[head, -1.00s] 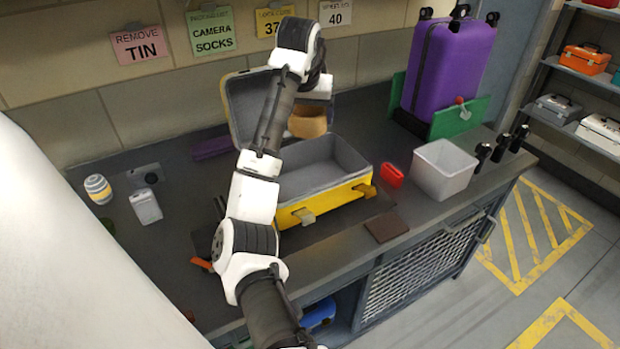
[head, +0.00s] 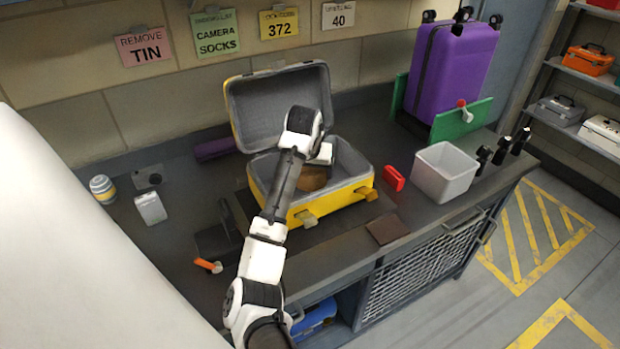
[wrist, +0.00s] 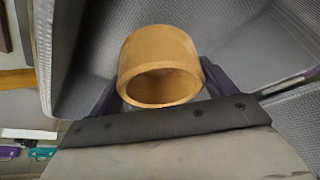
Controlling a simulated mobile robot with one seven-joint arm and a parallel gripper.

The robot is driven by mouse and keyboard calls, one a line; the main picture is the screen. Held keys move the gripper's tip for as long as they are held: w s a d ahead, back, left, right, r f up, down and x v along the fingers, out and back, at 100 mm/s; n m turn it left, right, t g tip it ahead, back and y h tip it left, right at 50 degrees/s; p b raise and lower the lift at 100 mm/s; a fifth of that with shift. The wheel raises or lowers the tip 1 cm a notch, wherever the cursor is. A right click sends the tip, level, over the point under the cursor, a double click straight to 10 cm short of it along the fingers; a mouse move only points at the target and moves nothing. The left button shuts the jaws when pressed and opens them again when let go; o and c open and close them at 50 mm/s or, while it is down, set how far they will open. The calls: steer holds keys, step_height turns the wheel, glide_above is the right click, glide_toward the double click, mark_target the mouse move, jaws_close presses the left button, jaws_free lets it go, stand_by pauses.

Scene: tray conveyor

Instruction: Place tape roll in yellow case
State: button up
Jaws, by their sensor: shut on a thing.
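The yellow case (head: 345,194) stands open on the workbench, with its grey-lined lid raised at the back. The tan tape roll (head: 312,179) is inside the case's opening in the head view, partly hidden by my arm. In the wrist view the tape roll (wrist: 158,62) is held between the dark fingers, with the grey lining (wrist: 245,40) around it. My gripper (wrist: 160,85) is shut on the tape roll. Whether the roll touches the case floor cannot be told.
A white bin (head: 446,173) and a red item (head: 393,178) stand right of the case. A purple suitcase (head: 452,70) stands behind a green panel (head: 462,118). A striped can (head: 102,189) and a pale box (head: 150,208) are at left. A brown flat piece (head: 387,229) lies in front.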

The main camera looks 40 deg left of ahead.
steer(key=shift+f+p, duration=0.3)
steer(key=shift+f, duration=1.6)
steer(key=shift+f, duration=0.1)
